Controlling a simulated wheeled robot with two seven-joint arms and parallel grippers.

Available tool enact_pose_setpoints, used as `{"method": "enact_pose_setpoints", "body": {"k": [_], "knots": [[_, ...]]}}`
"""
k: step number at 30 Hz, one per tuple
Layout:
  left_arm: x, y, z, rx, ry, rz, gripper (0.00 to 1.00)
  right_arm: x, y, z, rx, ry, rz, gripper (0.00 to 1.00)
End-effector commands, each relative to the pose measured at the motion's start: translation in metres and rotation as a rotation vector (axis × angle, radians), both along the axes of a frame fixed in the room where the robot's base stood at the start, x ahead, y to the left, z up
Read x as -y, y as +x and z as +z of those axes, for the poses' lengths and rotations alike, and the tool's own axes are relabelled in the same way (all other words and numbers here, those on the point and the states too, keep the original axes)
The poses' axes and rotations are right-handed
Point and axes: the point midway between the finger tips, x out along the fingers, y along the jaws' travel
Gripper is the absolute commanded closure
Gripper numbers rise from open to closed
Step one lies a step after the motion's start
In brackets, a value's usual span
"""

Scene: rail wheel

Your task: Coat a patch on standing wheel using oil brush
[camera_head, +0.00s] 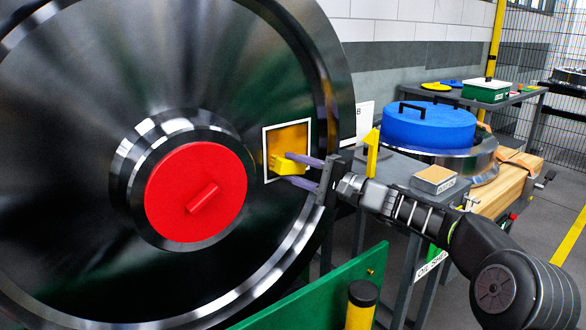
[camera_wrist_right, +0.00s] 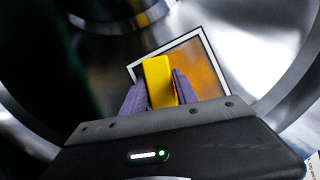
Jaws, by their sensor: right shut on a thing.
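The standing wheel (camera_head: 90,100) is a large dark metal disc that fills the left of the head view, with a red hub cap (camera_head: 195,185) at its middle. A white-framed square patch (camera_head: 290,137) on its face, right of the hub, looks amber-brown. My right gripper (camera_head: 300,171) has purple fingers shut on the yellow oil brush (camera_head: 287,165), held at the lower part of the patch. In the wrist view the yellow brush (camera_wrist_right: 158,82) sits between the fingers, in front of the patch (camera_wrist_right: 200,70). Its bristles are hidden, so contact is unclear. My left gripper is not in view.
A bench on the right holds a blue round lid (camera_head: 428,125) on a metal ring, a small tan-topped box (camera_head: 433,179) and a yellow upright piece (camera_head: 372,152). A green panel (camera_head: 325,295) and a black-capped yellow post (camera_head: 361,305) stand low in front.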

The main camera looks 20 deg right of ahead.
Motion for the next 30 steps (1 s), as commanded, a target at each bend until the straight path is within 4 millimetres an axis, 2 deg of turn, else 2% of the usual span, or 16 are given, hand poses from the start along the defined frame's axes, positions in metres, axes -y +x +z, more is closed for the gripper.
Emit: {"method": "enact_pose_setpoints", "body": {"k": [10,24,30], "knots": [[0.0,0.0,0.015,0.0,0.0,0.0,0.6,0.028,0.013,0.002,-0.001,0.001,-0.002,0.97],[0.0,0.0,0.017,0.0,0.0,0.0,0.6,0.033,0.015,0.001,0.001,0.0,-0.001,0.97],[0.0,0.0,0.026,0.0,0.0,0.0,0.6,0.045,0.021,0.002,-0.001,0.0,-0.003,0.97]]}}
